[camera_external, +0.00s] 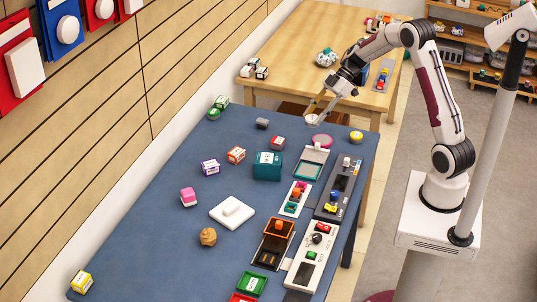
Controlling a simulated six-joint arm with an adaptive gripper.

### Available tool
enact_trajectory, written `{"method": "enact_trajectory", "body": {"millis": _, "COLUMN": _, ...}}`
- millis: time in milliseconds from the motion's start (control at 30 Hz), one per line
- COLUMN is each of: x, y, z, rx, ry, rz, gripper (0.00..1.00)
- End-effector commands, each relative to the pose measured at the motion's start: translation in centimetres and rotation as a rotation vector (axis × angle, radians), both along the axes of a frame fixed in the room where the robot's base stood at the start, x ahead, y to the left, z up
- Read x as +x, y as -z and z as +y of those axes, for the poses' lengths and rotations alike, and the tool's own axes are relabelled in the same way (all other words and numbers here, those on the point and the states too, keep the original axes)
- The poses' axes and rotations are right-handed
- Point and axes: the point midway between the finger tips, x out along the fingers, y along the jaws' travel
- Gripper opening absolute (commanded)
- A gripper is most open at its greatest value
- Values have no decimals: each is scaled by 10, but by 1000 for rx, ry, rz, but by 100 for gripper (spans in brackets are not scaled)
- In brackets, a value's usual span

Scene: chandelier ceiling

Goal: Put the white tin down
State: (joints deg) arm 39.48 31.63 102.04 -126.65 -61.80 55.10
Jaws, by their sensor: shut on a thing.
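My gripper (316,118) is over the far right part of the blue table (200,130), pointing down and to the left. It is shut on a small pale thing that looks like the white tin (312,119). The tin is small in this view and partly covered by the fingers. It appears to be held above the table top, a little beyond the round pink thing (322,140); the exact gap below it cannot be told.
A yellow tin (356,137), a red box (278,142), a grey block (262,123) and a teal box (267,166) stand nearby. Trays and devices line the right edge. Bare blue surface lies left of the grey block. A wooden table (300,60) stands behind.

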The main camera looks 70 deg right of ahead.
Motion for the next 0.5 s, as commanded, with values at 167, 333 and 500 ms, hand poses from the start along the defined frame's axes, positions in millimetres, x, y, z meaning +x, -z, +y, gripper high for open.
{"method": "enact_trajectory", "body": {"millis": 167, "x": 37, "y": 2, "z": 30, "rx": -2, "ry": -28, "rz": -1, "gripper": 10}}
{"method": "enact_trajectory", "body": {"millis": 333, "x": 70, "y": 3, "z": 61, "rx": -1, "ry": -48, "rz": -1, "gripper": 10}}
{"method": "enact_trajectory", "body": {"millis": 500, "x": 99, "y": 4, "z": 96, "rx": -1, "ry": -68, "rz": -1, "gripper": 10}}
